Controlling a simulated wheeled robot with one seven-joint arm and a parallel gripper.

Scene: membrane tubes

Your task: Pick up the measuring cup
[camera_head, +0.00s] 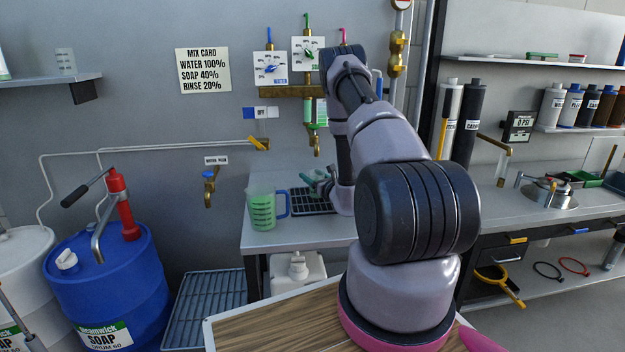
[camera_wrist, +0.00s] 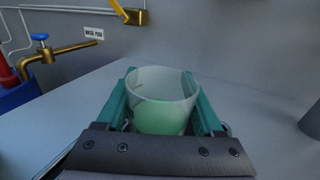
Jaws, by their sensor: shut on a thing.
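The measuring cup (camera_head: 261,211) is a translucent green jug with dark marks and a blue handle on its right side. It stands upright at the left end of the grey counter. In the wrist view the cup (camera_wrist: 163,99) shows its open rim and green inside between the teal fingers. My gripper (camera_head: 312,183) reaches in from the right, low over the counter, at the handle side. It is shut on the cup. The exact contact is hidden, and the handle cannot be made out in the wrist view. I cannot tell any gap beneath the cup.
A dark grate (camera_head: 309,203) lies on the counter (camera_head: 285,240) beside the cup. A brass tap (camera_head: 209,188) is on the wall to the left. Brass pipework (camera_head: 290,91) hangs above. A blue soap drum (camera_head: 110,290) stands at the left. Counter around the cup's front is clear.

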